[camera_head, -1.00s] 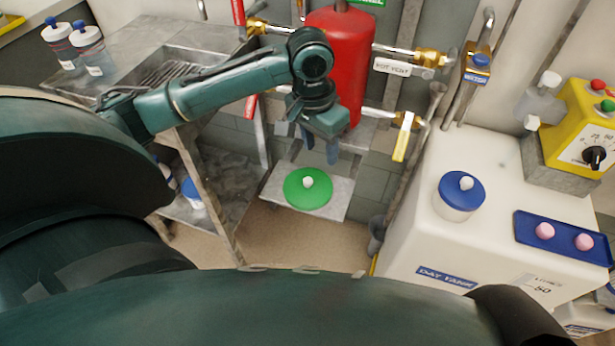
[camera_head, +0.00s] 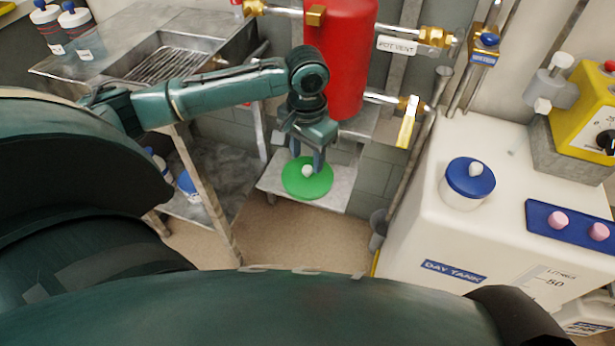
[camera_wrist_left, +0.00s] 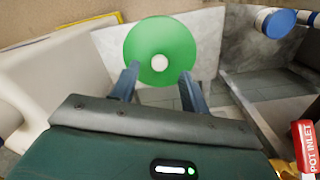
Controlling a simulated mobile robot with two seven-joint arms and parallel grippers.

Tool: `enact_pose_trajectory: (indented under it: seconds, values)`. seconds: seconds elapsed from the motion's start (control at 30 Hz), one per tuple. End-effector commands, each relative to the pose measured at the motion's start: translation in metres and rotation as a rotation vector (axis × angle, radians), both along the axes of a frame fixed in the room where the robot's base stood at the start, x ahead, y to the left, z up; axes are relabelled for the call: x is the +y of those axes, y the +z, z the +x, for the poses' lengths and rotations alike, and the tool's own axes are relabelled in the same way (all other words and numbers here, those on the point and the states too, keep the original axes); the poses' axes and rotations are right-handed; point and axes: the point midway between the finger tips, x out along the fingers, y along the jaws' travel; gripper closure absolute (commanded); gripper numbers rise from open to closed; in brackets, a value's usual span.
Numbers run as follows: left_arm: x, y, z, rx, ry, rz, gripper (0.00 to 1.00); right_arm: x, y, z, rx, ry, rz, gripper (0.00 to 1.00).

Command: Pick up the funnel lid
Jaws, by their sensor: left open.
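The funnel lid appears to be the green round disc with a white knob (camera_head: 306,183), lying flat on a grey metal shelf below the red vessel. It also shows in the left wrist view (camera_wrist_left: 160,42), with its knob in the middle. My left gripper (camera_head: 308,164) is open and empty, pointing down just over the lid. In the left wrist view its two fingertips (camera_wrist_left: 160,74) are to either side of the knob's line, with the knob slightly beyond them. I cannot tell whether they touch the lid. My right gripper is not in view.
The grey shelf (camera_head: 272,184) has bare room beside the lid. The red vessel (camera_head: 345,65) and a yellow-handled valve (camera_head: 405,122) are close behind the gripper. A white day tank (camera_head: 410,230) with a blue-lidded opening (camera_head: 466,183) stands right. A steel sink bench (camera_head: 118,62) stands left.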

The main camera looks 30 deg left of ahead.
Motion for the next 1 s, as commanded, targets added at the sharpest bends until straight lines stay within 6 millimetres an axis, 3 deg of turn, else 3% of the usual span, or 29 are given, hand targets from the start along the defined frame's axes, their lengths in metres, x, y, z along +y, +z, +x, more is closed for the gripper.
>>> enact_pose_trajectory:
  seconds: [0.03, 0.17, 0.43, 1.0]
  values:
    - [-0.001, -0.013, 0.001, 0.003, 0.0, 0.0, 0.54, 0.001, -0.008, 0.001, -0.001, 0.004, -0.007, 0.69]
    - [0.0, -0.03, 0.001, 0.002, -0.001, 0.001, 0.54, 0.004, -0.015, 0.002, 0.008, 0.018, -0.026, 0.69]
    - [0.0, -0.032, 0.001, -0.001, -0.001, 0.001, 0.55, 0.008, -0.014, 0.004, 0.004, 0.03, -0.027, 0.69]
    - [0.0, -0.032, 0.001, -0.001, -0.001, 0.001, 1.0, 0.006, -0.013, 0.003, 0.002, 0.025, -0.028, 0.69]
